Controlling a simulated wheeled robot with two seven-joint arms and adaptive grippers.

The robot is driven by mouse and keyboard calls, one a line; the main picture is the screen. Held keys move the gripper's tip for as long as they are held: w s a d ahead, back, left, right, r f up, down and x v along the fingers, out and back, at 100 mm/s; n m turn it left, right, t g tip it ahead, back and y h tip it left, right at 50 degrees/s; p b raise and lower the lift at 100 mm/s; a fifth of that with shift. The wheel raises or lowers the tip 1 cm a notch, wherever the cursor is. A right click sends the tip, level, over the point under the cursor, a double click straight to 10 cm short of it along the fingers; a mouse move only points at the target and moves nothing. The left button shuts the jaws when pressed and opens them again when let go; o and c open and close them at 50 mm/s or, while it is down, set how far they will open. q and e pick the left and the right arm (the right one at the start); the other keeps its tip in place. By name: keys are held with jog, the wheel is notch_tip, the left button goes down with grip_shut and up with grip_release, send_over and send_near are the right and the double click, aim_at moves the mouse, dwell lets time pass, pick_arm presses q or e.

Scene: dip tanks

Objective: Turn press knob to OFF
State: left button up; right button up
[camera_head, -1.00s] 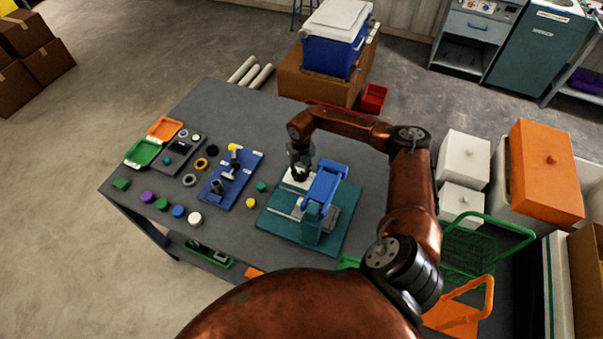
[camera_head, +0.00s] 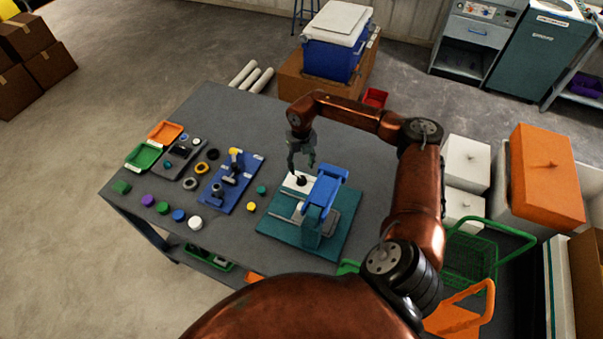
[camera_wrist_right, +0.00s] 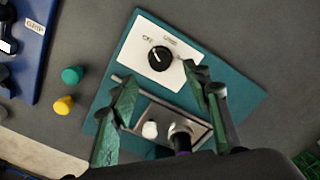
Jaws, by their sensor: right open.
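The press knob (camera_wrist_right: 160,58) is a round black dial on a white panel (camera_wrist_right: 187,54) at the end of the teal press base (camera_wrist_right: 238,93). A label to its upper left seems to read OFF; the other is too small to read. The knob's pale mark points up and left, roughly towards that label. In the head view the knob (camera_head: 301,181) shows dark on the panel. My right gripper (camera_head: 302,164) is open and empty, above the knob and apart from it. Its fingers (camera_wrist_right: 157,87) are spread in the wrist view. My left gripper is out of view.
The blue press lever (camera_head: 325,188) stands close beside the panel. A blue board with fittings (camera_head: 225,190) and several coloured caps lie to the left. A yellow cap (camera_wrist_right: 63,106) and a green cap (camera_wrist_right: 72,75) lie near the base. The table's far part (camera_head: 235,110) is clear.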

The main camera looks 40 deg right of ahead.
jog(key=shift+r, duration=2.15)
